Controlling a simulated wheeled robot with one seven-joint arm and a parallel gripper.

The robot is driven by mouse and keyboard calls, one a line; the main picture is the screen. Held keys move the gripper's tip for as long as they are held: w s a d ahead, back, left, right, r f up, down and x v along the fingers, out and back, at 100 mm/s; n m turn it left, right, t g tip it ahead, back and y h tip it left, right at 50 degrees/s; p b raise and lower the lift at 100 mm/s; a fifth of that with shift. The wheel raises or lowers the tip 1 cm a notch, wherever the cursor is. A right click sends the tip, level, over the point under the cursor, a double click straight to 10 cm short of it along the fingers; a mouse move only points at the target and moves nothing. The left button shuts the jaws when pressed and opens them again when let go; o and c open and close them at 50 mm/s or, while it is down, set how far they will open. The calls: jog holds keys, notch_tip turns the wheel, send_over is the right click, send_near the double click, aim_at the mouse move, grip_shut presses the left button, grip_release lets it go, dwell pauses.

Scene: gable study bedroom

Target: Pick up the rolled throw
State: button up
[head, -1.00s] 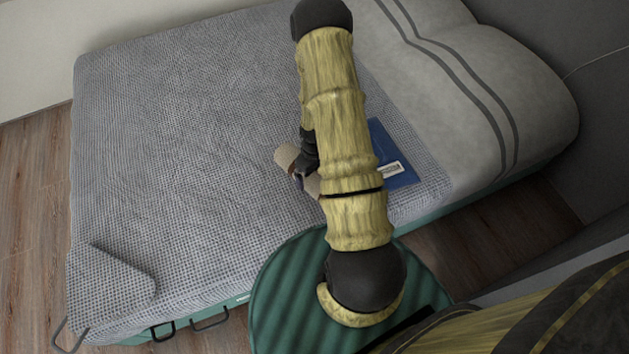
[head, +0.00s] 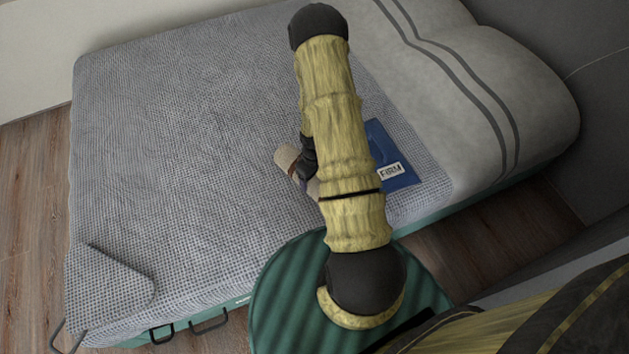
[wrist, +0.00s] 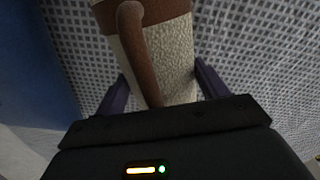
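The rolled throw (head: 286,157) is a small cream roll with a brown strap. It lies on the bed, partly hidden behind my arm in the head view. In the wrist view the throw (wrist: 172,50) fills the top middle, its brown strap handle arching toward me. My gripper (wrist: 161,80) is over the throw, with one purple finger along each side of it. The fingertips are close against the roll's sides. Whether they press on it I cannot tell. In the head view my gripper (head: 308,160) is mostly hidden by my arm.
The bed's grey woven cover (head: 190,150) is broad and clear left of the throw. A blue booklet marked FIRM (head: 404,182) lies just right of my arm. A striped grey bedding roll (head: 480,90) is at the right, and a folded cover corner (head: 110,278) at lower left.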

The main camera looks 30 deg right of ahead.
jog(key=c, duration=0.3)
jog(key=shift+c, duration=0.2)
notch_tip(320, 180, up, 10)
jog(key=p, duration=0.2)
jog(key=shift+p, duration=0.35)
